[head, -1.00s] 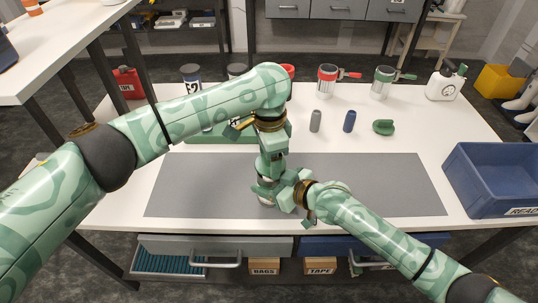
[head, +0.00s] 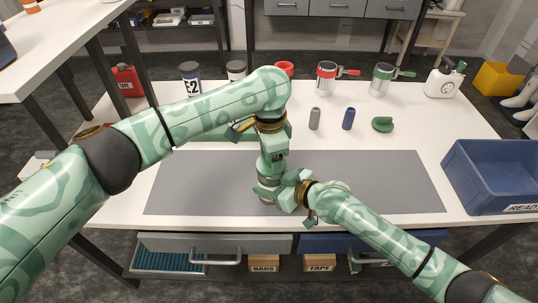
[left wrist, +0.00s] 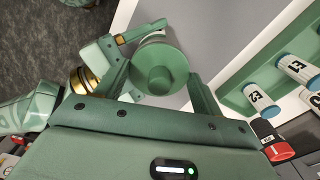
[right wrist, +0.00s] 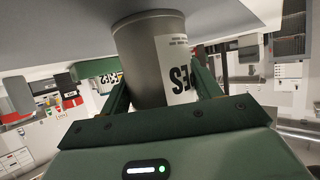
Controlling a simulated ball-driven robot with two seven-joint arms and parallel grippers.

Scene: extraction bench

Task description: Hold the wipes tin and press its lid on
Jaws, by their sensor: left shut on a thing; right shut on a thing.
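The grey wipes tin (right wrist: 150,62), with a white label, stands on the grey mat (head: 380,185). My right gripper (right wrist: 162,82) is shut around its side in the right wrist view. In the head view the tin is mostly hidden behind my grippers. The round green lid (left wrist: 160,66) is between the fingers of my left gripper (left wrist: 160,78), which is shut on it from above. In the head view my left gripper (head: 269,182) points down over the tin, with the right arm's gripper (head: 290,192) beside it. I cannot tell whether the lid is fully seated.
A blue bin (head: 492,178) stands at the right end of the bench. Small grey (head: 314,118) and blue (head: 348,118) cylinders and a green object (head: 382,124) lie behind the mat. A green rack (left wrist: 285,88) is behind my left arm. The mat's right half is clear.

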